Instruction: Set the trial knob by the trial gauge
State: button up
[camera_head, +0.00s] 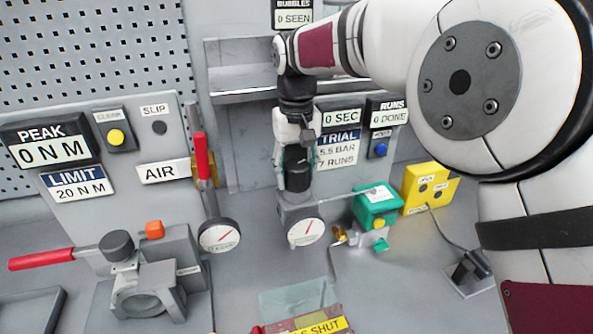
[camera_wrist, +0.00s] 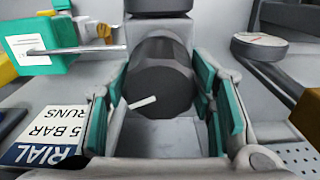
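The dark trial knob (camera_wrist: 160,78) stands between the two teal-padded fingers of my gripper (camera_wrist: 165,105) in the wrist view, with a short white mark on its face. The pads flank it closely; contact is unclear. In the head view my gripper (camera_head: 297,160) reaches down over the knob (camera_head: 298,180) and partly hides it. The trial gauge (camera_head: 305,232), a round white dial, is just below; its red needle points up and right, scale unreadable. The blue trial sign (camera_head: 338,150) reads 5.5 BAR and RUNS, partly covered; it also shows in the wrist view (camera_wrist: 45,137).
Another gauge (camera_head: 219,235) and a red-handled air valve (camera_head: 203,165) stand left. A green box (camera_head: 376,203) and a yellow box (camera_head: 428,188) stand right. A clamp with a red lever (camera_head: 42,259) is at front left. Displays read 0 SEC (camera_head: 341,117) and 0 DONE (camera_head: 387,113).

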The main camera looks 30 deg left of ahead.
aim_at(297, 164)
jog(key=o, duration=0.3)
jog(key=shift+r, duration=0.1)
notch_tip(297, 164, up, 11)
jog(key=shift+r, duration=0.4)
dwell(0.4)
